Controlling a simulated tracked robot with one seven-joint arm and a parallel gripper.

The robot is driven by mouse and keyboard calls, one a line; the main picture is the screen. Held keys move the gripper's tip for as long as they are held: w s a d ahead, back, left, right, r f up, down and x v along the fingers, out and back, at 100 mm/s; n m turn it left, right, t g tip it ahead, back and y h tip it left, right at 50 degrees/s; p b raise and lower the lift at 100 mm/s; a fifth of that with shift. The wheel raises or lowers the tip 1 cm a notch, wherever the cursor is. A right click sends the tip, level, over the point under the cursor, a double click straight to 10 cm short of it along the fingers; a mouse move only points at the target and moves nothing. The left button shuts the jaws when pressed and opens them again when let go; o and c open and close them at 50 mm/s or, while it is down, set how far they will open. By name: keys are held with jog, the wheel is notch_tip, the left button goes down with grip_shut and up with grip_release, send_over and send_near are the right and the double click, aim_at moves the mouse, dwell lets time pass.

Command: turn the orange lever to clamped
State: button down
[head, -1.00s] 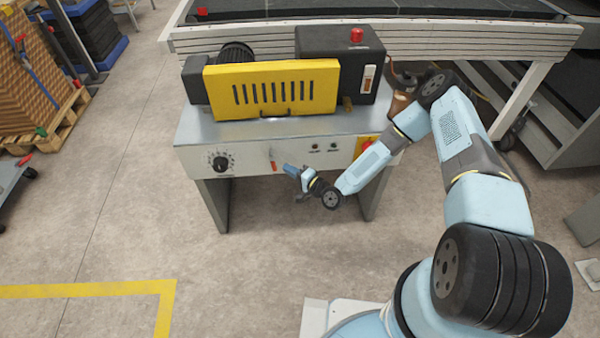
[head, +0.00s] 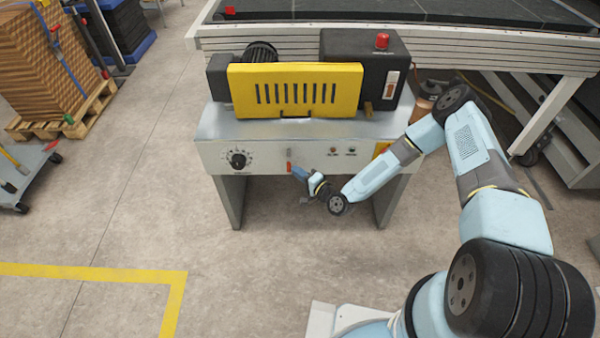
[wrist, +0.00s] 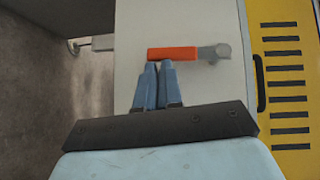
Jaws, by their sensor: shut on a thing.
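The orange lever (head: 289,167) is on the front panel of the grey machine and points downward in the head view. In the wrist view the lever (wrist: 172,53) lies across the picture, with its grey pivot (wrist: 215,51) at the right end. My gripper (head: 296,172) is at the lever from the right side in the head view. In the wrist view my gripper's (wrist: 157,64) two blue fingers are close together, with their tips at the orange handle's lower edge, shut on it. The contact itself is partly hidden.
A black dial (head: 238,160) sits left of the lever, and small buttons (head: 341,151) sit right of it. A yellow slotted cover (head: 295,91) stands above on the machine. A trolley (head: 25,175) is at the far left. The floor in front is clear.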

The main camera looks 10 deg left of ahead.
jog(key=shift+s+a+r, duration=0.15)
jog(key=shift+a+r, duration=0.05)
jog(key=shift+a, duration=0.2)
jog(key=s+d, duration=0.4)
jog(key=d, duration=0.9)
jog(key=shift+f, duration=0.45)
